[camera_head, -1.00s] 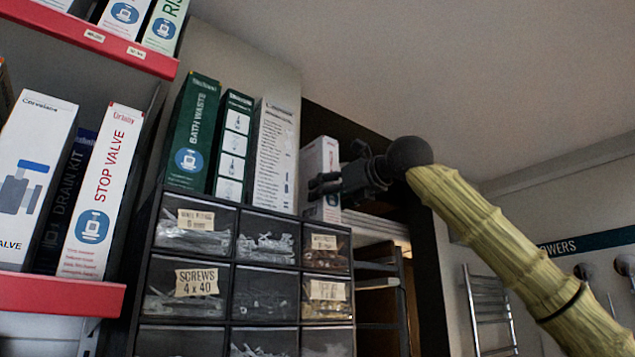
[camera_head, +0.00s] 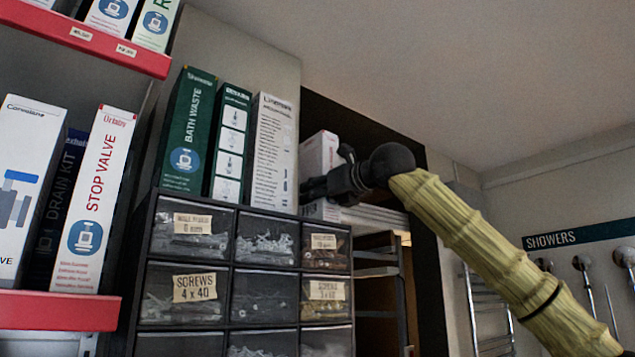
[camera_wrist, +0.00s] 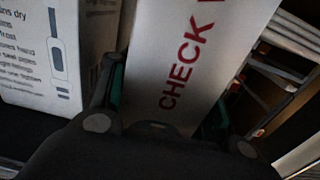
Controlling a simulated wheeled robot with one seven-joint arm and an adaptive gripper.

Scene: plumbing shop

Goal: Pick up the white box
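The white box (camera_head: 317,152) stands upright at the right end of the top of the drawer cabinet, its middle hidden behind my gripper (camera_head: 310,190). In the wrist view the white box (camera_wrist: 175,60) fills the middle and carries red "CHECK" lettering. My gripper (camera_wrist: 160,100) has one finger on each side of the box, with teal pads facing in. The fingers are apart, with the box's lower part between them. Whether the pads touch it is hard to tell.
A taller white printed box (camera_head: 273,150) stands just left, also in the wrist view (camera_wrist: 55,55). Two green boxes, including BATH WASTE (camera_head: 190,135), stand further left on the drawer cabinet (camera_head: 245,265). A red-edged shelf (camera_head: 60,310) is at left. A dark frame rises behind.

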